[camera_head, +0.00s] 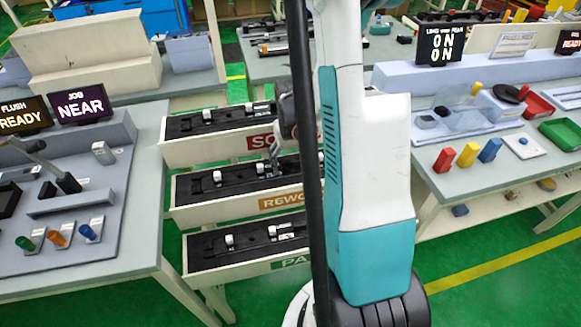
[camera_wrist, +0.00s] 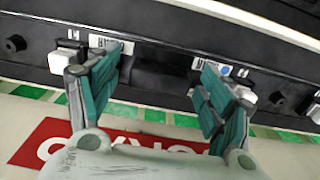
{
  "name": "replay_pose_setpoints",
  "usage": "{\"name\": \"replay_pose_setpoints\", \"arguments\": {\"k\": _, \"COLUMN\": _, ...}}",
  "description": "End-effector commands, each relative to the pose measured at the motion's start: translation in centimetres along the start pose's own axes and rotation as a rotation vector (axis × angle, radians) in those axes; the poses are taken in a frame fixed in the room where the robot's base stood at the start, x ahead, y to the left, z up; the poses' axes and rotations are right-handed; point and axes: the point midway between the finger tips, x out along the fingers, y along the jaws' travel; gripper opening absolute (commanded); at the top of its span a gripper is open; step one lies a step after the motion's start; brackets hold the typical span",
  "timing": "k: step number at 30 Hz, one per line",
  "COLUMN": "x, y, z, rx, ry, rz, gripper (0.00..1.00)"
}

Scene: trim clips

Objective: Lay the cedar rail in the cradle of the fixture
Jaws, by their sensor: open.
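I cannot pick out a cedar-coloured rail. Long black pieces with white clips lie in three stacked-looking cream trays: a red-labelled top one (camera_head: 205,152), an orange-labelled REWO middle one (camera_head: 215,212) and a green-labelled near one (camera_head: 225,270). A white clip (camera_wrist: 70,52) and a white label (camera_wrist: 105,43) are by the left finger; another label (camera_wrist: 225,70) is by the right. No fixture cradle is clearly identifiable.
A left bench (camera_head: 130,240) carries a grey panel with coloured handles and a NEAR sign (camera_head: 82,103). My arm hides the centre.

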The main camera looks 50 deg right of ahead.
Motion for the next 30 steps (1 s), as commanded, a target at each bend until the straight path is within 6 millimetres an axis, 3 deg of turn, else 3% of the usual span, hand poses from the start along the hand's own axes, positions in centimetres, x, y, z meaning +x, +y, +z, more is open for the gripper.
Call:
{"name": "replay_pose_setpoints", "arguments": {"k": 1, "x": 0.0, "y": 0.0, "z": 0.0, "rx": 0.000, "ry": 0.000, "rz": 0.000, "gripper": 0.69}}
{"name": "replay_pose_setpoints", "arguments": {"k": 8, "x": -0.1, "y": 0.0, "z": 0.0, "rx": 0.000, "ry": 0.000, "rz": 0.000, "gripper": 0.17}}
{"name": "replay_pose_setpoints", "arguments": {"k": 10, "x": -0.1, "y": 0.0, "z": 0.0, "rx": 0.000, "ry": 0.000, "rz": 0.000, "gripper": 0.16}}
{"name": "replay_pose_setpoints", "arguments": {"k": 11, "x": -0.1, "y": 0.0, "z": 0.0, "rx": 0.000, "ry": 0.000, "rz": 0.000, "gripper": 0.11}}
{"name": "replay_pose_setpoints", "arguments": {"k": 20, "x": -0.5, "y": 0.0, "z": 0.0, "rx": 0.000, "ry": 0.000, "rz": 0.000, "gripper": 0.11}}
{"name": "replay_pose_setpoints", "arguments": {"k": 26, "x": -2.7, "y": 0.0, "z": 0.0, "rx": 0.000, "ry": 0.000, "rz": 0.000, "gripper": 0.11}}
{"name": "replay_pose_setpoints", "arguments": {"k": 30, "x": -5.7, "y": 0.0, "z": 0.1, "rx": 0.000, "ry": 0.000, "rz": 0.000, "gripper": 0.11}}
